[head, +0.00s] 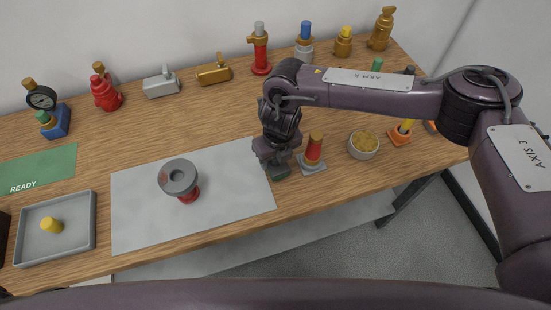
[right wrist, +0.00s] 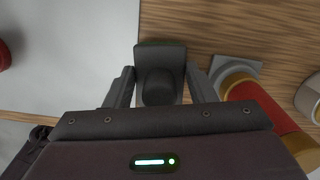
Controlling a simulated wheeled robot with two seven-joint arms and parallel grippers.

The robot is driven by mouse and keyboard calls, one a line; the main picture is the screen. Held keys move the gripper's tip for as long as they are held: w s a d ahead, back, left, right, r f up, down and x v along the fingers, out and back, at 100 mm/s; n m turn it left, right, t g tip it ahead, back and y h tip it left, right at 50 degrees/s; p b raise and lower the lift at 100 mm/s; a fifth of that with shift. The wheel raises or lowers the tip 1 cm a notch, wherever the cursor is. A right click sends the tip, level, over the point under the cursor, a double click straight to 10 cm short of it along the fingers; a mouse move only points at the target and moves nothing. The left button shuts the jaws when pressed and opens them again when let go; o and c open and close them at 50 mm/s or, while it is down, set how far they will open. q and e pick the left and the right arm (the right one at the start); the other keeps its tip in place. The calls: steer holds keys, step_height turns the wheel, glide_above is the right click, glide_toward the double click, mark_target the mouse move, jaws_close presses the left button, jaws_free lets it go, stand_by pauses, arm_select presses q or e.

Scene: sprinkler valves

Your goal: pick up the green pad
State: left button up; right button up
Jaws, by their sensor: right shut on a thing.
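My right gripper (head: 272,158) is low over the table beside the right edge of the pale grey mat (head: 130,215). It is shut on a small dark piece with a green base, the green pad (head: 281,174), which sits at or just above the wood; I cannot tell which. In the right wrist view the pad (right wrist: 160,56) shows as a dark square with a round knob between the fingertips (right wrist: 160,88). Most of its green colour is in shade or hidden by the gripper. My left gripper is not in view.
A red and gold post on a grey base (head: 313,150) stands close right of the gripper. A bowl (head: 363,155) and orange-based pieces (head: 400,138) are further right. A red valve with grey wheel (head: 178,177) stands on the mat. Several fittings line the back.

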step_height(320, 180, up, 9)
steer(key=shift+w+r+b, duration=0.1)
steer(key=shift+r+b, duration=0.1)
steer(key=shift+b, duration=0.9)
step_height(320, 180, up, 10)
steer(key=shift+f, duration=0.1)
steer(key=o, duration=0.4)
steer(key=shift+c, duration=1.3)
